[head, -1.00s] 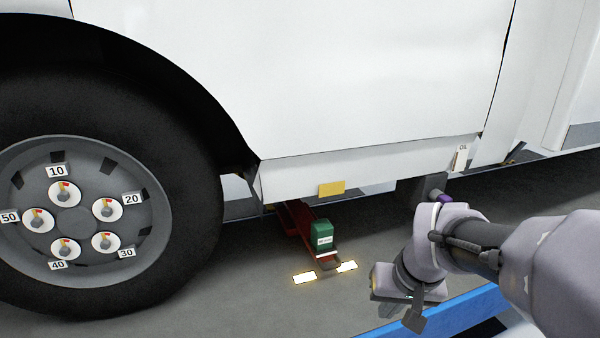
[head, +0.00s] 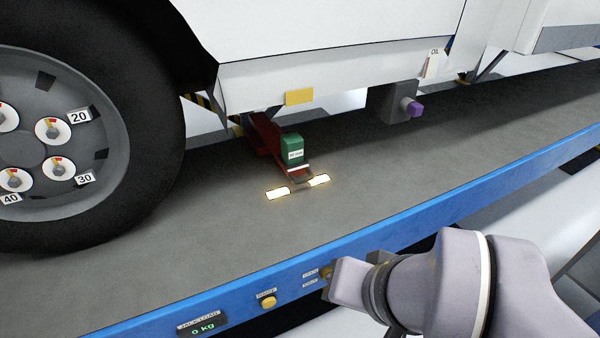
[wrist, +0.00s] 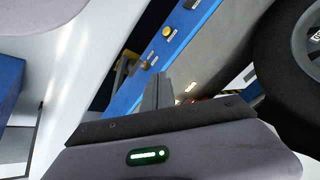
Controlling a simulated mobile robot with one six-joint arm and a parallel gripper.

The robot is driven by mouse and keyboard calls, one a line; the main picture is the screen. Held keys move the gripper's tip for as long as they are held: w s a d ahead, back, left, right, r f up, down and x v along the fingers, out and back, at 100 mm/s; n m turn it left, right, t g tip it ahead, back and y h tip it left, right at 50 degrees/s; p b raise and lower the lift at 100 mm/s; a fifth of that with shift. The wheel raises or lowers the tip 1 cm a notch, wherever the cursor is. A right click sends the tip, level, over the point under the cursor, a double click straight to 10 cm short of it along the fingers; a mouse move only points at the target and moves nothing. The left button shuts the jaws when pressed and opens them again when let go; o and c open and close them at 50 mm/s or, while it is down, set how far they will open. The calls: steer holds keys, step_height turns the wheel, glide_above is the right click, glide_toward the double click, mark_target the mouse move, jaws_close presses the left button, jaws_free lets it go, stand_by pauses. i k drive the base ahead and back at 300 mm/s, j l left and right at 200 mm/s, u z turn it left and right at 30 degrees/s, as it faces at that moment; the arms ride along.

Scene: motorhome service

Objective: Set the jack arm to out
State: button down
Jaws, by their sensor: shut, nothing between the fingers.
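A red jack arm (head: 265,135) with a green block (head: 291,150) on its end reaches out from under the white vehicle. Two bright yellow-white floor marks (head: 277,194) lie by its tip. On the blue platform edge, a yellow control (head: 326,272) sits beside two small labels (head: 310,274), too small to read. It also shows in the wrist view (wrist: 136,64). My gripper (wrist: 158,80) is shut and empty, with the control just beyond its fingertips. I cannot tell if they touch it. In the head view my wrist hides the fingertips.
A round yellow button (head: 267,301) and a "JACK LOAD" display (head: 202,327) reading 0 kg are on the blue edge (head: 400,225). The wheel (head: 70,150) stands at left. A grey box with a purple knob (head: 412,108) hangs under the vehicle.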

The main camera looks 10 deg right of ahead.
mark_target(268, 131)
steer(key=i+j+u, duration=0.1)
steer(key=i, duration=0.35)
steer(key=i+j+u, duration=0.15)
steer(key=i, duration=0.3)
